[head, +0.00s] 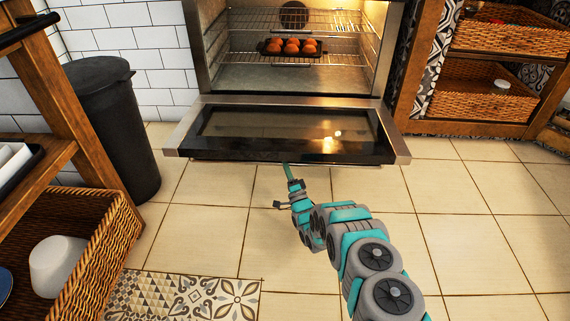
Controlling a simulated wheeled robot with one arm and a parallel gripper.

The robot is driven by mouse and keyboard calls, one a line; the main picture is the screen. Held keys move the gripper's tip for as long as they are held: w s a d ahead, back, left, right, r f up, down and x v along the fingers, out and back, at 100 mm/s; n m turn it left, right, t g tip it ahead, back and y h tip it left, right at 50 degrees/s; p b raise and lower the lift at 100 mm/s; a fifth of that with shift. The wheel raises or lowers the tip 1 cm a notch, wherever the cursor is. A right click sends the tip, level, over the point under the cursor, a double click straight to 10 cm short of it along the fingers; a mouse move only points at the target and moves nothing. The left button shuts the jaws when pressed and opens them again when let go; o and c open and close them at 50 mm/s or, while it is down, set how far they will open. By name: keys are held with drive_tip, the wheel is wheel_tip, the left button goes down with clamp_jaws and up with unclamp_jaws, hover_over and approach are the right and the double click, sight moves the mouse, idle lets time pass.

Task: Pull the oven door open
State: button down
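The oven (204,45) stands at the top middle of the head view with its lit inside showing. The oven door (400,148) is folded down and lies about level in front of the opening, its dark glass facing up. My gripper (287,170) is at the door's outer edge, left of its middle. The fingertips are small, and the door's edge partly hides them. I cannot tell whether they touch the handle or whether they are open or shut. The handle itself is mostly hidden under the door's front edge.
A tray of muffins (290,47) sits on a rack inside the oven. A dark bin (112,125) stands to the left. Shelving with wicker baskets (488,98) is at the right, and another basket (100,245) is at the lower left. The tiled floor (470,235) at right is clear.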

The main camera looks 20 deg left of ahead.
drive_tip(key=c, duration=0.7)
unclamp_jaws()
drive_tip(key=shift+p+v, duration=0.55)
drive_tip(key=shift+v, duration=3.3)
